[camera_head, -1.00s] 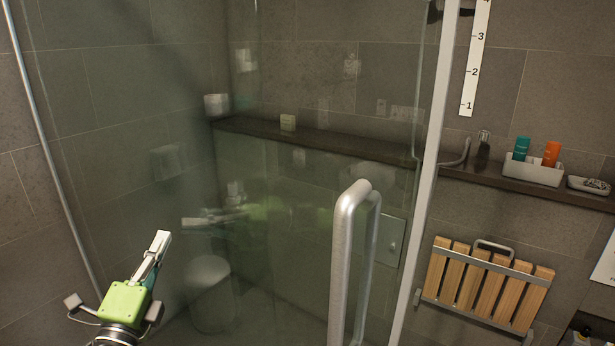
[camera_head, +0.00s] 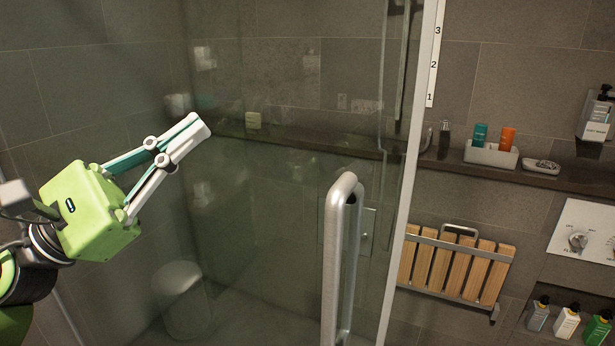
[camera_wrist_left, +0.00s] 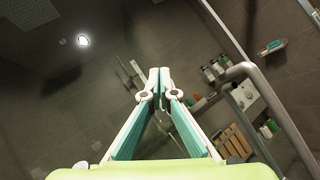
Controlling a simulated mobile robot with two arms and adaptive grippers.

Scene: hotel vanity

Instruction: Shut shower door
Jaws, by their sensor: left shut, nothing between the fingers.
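The glass shower door (camera_head: 270,240) fills the middle of the head view, with a pale metal edge strip (camera_head: 412,170) on its right. Its thick metal handle (camera_head: 335,260) stands upright near that edge. The handle also shows at the right of the left wrist view (camera_wrist_left: 265,105). My left gripper (camera_head: 200,128) is at the left of the head view, in front of the glass and left of the handle, apart from it. Its fingertips meet in the left wrist view (camera_wrist_left: 159,80), with nothing between them. My right gripper is not in view.
A dark ledge (camera_head: 575,182) runs along the tiled wall, with a white tray (camera_head: 490,155) of bottles. A slatted wooden seat (camera_head: 455,265) is folded against the wall. Several bottles stand in a niche (camera_head: 545,290) at lower right. The space between gripper and handle looks clear.

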